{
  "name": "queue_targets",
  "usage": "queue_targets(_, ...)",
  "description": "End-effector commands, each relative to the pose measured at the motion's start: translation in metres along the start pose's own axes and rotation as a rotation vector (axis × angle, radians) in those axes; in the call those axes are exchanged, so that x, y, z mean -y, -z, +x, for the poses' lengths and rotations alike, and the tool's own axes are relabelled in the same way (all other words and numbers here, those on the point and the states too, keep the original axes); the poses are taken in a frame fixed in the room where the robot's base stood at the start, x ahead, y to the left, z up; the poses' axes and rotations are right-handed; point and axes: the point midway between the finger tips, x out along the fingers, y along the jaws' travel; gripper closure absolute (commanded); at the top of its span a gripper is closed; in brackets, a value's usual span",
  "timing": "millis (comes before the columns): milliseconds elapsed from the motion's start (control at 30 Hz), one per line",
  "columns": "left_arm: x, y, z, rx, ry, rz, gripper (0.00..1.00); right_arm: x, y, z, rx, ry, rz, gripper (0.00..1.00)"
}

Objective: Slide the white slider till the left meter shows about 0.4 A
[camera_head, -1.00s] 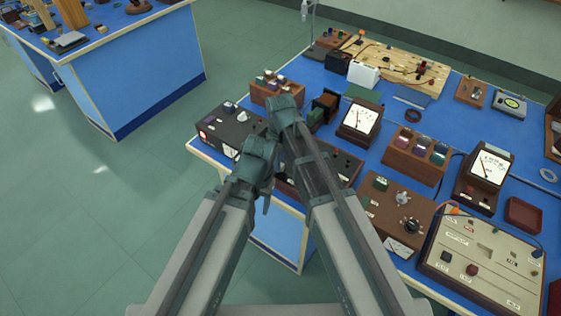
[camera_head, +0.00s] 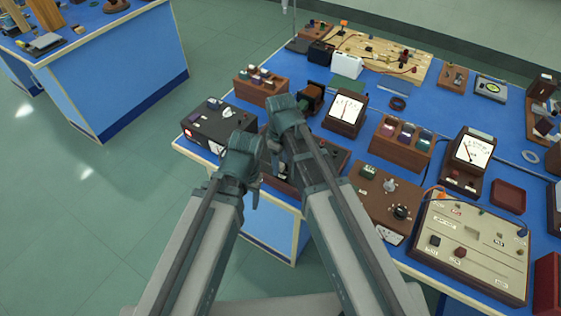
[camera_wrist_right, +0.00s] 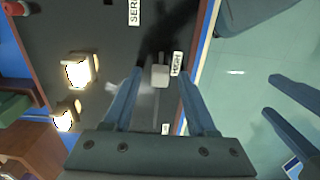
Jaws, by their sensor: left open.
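The white slider (camera_wrist_right: 160,76) is a small pale knob on a dark panel (camera_wrist_right: 112,35) in the right wrist view, beside a "HIGH" label. My right gripper (camera_wrist_right: 162,72) is open, with one finger on each side of the knob and visible gaps between. Whether the fingers reach knob height is unclear.
Two lit pale yellow knobs or lamps (camera_wrist_right: 80,70) stand on the panel. A second meter (camera_head: 471,152), a brown control box (camera_head: 375,195) and a beige panel (camera_head: 470,245) stand to the right. A black box (camera_head: 205,122) is at left. Floor is free left of the bench.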

Motion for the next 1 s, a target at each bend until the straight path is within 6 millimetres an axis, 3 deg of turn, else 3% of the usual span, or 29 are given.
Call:
queue_targets(267,0.000,0.000,-0.003,0.000,0.000,0.000,0.43,0.000,0.000,-0.003,0.001,0.000,0.000,0.43)
queue_targets(467,0.002,-0.001,-0.016,0.000,0.000,0.000,0.43,0.000,0.000,-0.016,0.001,0.000,0.000,0.43)
queue_targets(1000,0.009,-0.006,-0.095,0.000,0.000,0.000,0.43,0.000,0.000,-0.096,0.000,0.000,0.000,0.43)
